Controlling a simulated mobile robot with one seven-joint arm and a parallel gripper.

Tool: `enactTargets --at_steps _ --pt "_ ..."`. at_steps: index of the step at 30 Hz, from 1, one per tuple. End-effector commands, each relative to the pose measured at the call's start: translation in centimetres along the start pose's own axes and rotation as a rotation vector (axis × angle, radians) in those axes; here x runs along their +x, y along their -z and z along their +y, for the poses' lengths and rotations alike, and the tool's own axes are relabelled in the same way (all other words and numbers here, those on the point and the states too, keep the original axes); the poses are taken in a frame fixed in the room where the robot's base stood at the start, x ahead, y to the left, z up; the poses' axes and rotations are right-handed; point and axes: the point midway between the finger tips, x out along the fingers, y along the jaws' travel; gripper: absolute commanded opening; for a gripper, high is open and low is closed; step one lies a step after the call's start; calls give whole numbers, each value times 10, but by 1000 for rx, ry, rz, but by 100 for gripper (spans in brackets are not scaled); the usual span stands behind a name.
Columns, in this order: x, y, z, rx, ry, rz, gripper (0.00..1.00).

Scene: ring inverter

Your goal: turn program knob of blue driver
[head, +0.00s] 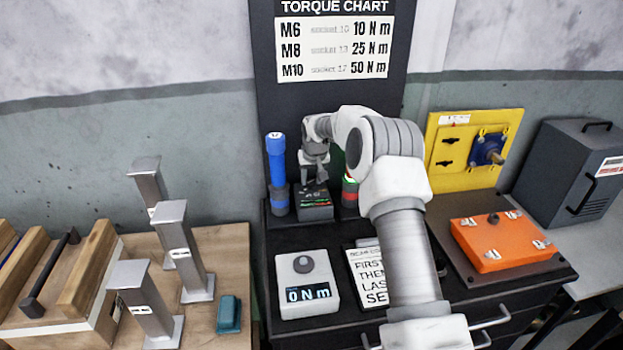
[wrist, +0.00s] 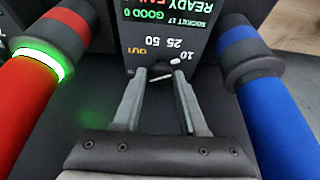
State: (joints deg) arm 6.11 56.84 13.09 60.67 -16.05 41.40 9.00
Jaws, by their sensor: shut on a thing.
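The blue driver (head: 277,160) stands upright in its holder left of my gripper. In the wrist view it is at the right (wrist: 280,115). The controller box (head: 315,204) sits between the two drivers. Its panel shows upside down in the wrist view (wrist: 195,25), with a lit display and the marks OUT, 50, 25 and 10. The dark program knob (wrist: 160,75) with a white line is below those marks, partly hidden by the fingers. My gripper (wrist: 160,77) points at the panel, its fingertips shut on the knob's two sides. In the head view my gripper (head: 315,180) is above the box.
A red driver (wrist: 30,100) with a glowing green ring stands on the box's other side. A torque meter (head: 306,288) and a card (head: 367,275) lie in front. An orange case (head: 500,243) and yellow panel (head: 470,150) are right. Metal posts (head: 184,255) stand left.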

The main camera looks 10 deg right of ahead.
Motion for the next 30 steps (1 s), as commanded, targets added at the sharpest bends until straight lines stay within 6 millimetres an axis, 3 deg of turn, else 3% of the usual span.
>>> enactTargets --at_steps 14,30 --pt "0 0 2 -93 41 -1 0" --pt "0 2 6 -506 213 1 0"
